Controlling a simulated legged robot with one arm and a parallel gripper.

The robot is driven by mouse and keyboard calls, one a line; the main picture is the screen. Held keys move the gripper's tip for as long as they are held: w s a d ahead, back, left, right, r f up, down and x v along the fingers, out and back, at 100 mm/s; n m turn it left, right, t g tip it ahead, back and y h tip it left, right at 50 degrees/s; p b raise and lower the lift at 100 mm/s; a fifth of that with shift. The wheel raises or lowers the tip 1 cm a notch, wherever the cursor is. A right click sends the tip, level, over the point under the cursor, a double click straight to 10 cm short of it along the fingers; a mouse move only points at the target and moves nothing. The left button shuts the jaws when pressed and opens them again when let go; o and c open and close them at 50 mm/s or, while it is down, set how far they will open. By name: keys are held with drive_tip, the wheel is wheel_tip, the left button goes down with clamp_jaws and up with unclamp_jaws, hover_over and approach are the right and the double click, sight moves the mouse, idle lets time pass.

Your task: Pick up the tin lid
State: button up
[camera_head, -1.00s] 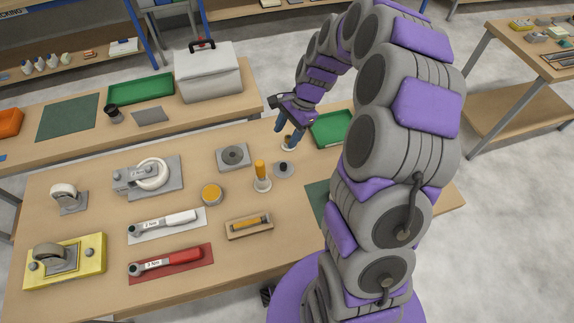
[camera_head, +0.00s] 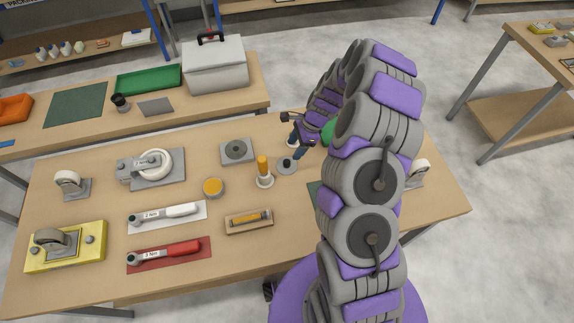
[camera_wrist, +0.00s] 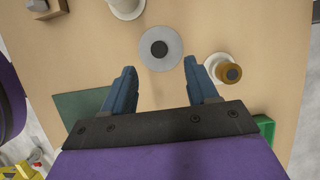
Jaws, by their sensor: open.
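The tin lid appears to be the flat grey disc with a dark knob (camera_head: 287,166) lying on the workbench. It also shows in the wrist view (camera_wrist: 160,60), its knob upward and its whole outline visible. My gripper (camera_head: 299,147) is open and empty, just behind and slightly right of the disc in the head view. In the wrist view, its two blue fingers (camera_wrist: 158,84) point toward the disc, which lies beyond the tips and roughly centred between them. I see no contact with the disc.
A white-based orange handle (camera_head: 264,172) stands close left of the disc. A white cup with a brown top (camera_wrist: 228,71) is close to the right finger in the wrist view. A round amber-topped container (camera_head: 213,187) and a grey square block (camera_head: 237,151) are further left.

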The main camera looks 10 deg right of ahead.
sight(287, 161)
drive_tip(key=shift+x, duration=1.05)
drive_tip(key=shift+b+x, duration=0.3)
drive_tip(key=shift+x, duration=0.5)
drive_tip(key=b+x, duration=0.1)
drive_tip(key=x, duration=0.2)
drive_tip(key=shift+f, duration=0.6)
drive_tip(key=shift+d, duration=0.1)
drive_tip(key=shift+r, duration=0.1)
drive_tip(key=shift+c, duration=0.3)
drive_tip(key=shift+s, duration=0.1)
clamp_jaws()
